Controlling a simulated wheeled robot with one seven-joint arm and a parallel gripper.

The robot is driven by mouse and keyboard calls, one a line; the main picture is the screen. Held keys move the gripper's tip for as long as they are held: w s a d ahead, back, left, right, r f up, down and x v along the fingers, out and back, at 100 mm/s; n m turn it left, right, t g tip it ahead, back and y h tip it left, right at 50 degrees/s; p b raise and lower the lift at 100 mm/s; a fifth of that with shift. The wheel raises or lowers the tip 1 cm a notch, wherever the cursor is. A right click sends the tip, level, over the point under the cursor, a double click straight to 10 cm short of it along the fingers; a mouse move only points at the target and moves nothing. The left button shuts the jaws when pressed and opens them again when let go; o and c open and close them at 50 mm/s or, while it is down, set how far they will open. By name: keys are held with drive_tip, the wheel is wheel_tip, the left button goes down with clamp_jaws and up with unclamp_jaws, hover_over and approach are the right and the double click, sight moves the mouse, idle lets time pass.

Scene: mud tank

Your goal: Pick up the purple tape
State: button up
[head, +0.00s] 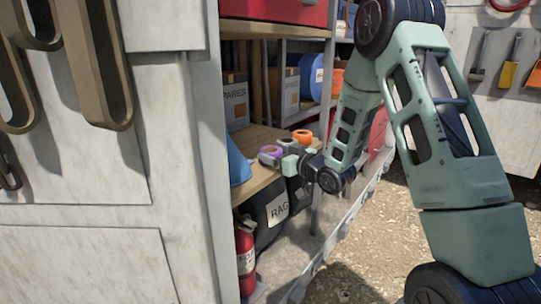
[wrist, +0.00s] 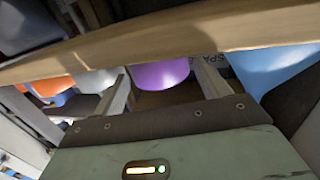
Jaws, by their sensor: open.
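The purple tape (head: 269,155) is a roll on the wooden shelf board (head: 257,183), near its front edge in the head view. In the wrist view the purple tape (wrist: 160,74) shows between the two fingers, partly cut off by the shelf's edge. My gripper (head: 283,160) is at the front of the shelf, right beside the purple tape. In the wrist view my gripper (wrist: 163,80) is open, with one finger on each side of the purple tape. I cannot tell whether either finger touches it.
A grey tape roll (head: 287,142) and an orange tape roll (head: 302,136) stand close to the right of the purple one. A blue object (head: 238,164) is at its left. A rag bag (head: 272,212) and a red extinguisher (head: 245,257) are below. Boxes (head: 236,100) stand behind.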

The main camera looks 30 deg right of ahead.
drive_tip(key=shift+w+a+f, duration=0.1)
drive_tip(key=shift+w+a, duration=0.05)
drive_tip(key=shift+w, duration=0.6)
drive_tip(key=shift+w+a, duration=0.1)
drive_tip(key=shift+w, duration=0.6)
drive_tip(key=c, duration=0.8)
drive_tip(key=shift+o, duration=0.2)
